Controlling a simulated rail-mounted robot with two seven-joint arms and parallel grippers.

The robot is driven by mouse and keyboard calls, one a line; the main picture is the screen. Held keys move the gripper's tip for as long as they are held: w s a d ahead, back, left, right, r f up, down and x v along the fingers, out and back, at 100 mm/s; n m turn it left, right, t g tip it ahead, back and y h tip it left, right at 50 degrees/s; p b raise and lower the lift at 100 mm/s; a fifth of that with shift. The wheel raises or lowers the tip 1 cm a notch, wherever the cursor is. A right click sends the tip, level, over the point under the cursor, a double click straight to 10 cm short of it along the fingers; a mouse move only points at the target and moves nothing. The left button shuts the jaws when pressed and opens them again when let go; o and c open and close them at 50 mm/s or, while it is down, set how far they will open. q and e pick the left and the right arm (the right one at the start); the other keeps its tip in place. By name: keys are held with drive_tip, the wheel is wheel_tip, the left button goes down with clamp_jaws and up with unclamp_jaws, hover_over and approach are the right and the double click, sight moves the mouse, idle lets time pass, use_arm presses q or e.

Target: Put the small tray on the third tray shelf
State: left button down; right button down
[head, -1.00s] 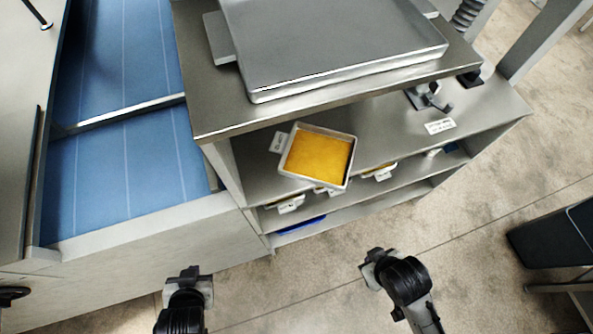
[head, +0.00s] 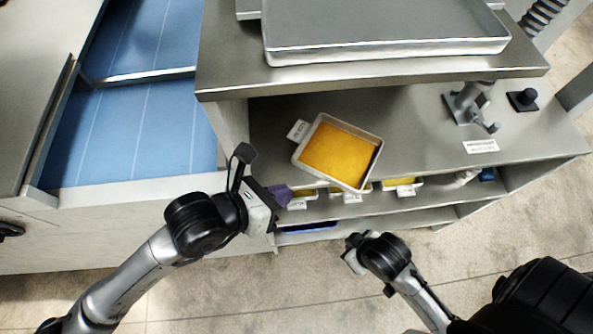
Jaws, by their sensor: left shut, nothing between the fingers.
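A small tray (head: 328,179) with a yellow-orange filling and a white label tab sits at an angle on the upper shelf (head: 420,130) of the steel rack, its front corner near the shelf edge. The shelf below (head: 372,207) holds several similar labelled trays, partly hidden by the shelf above. The bottom shelf (head: 350,226) holds something blue at its left. My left gripper (head: 281,193) is shut and empty, just left of and in front of the small tray, apart from it. My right gripper (head: 357,254) is low in front of the rack, away from the tray; its jaws are unclear.
A large grey tray (head: 385,45) lies on the rack's steel top, which overhangs the shelves. A grey fixture (head: 470,105) and a white label (head: 481,146) are on the upper shelf's right. The blue-belted sheeter (head: 125,135) stands at left. The floor in front is free.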

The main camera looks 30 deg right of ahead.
use_arm(q)
drive_tip(key=w+a+f+t+y, duration=0.2)
drive_tip(key=w+f+y, duration=0.1)
drive_tip(key=w, duration=0.1)
drive_tip(key=p, duration=0.2)
approach(304, 168)
drive_tip(key=shift+m, duration=0.3)
drive_tip(key=x, duration=0.5)
drive_tip(key=shift+s+f, duration=0.1)
drive_tip(key=shift+f, duration=0.35)
drive_tip(key=shift+d, duration=0.55)
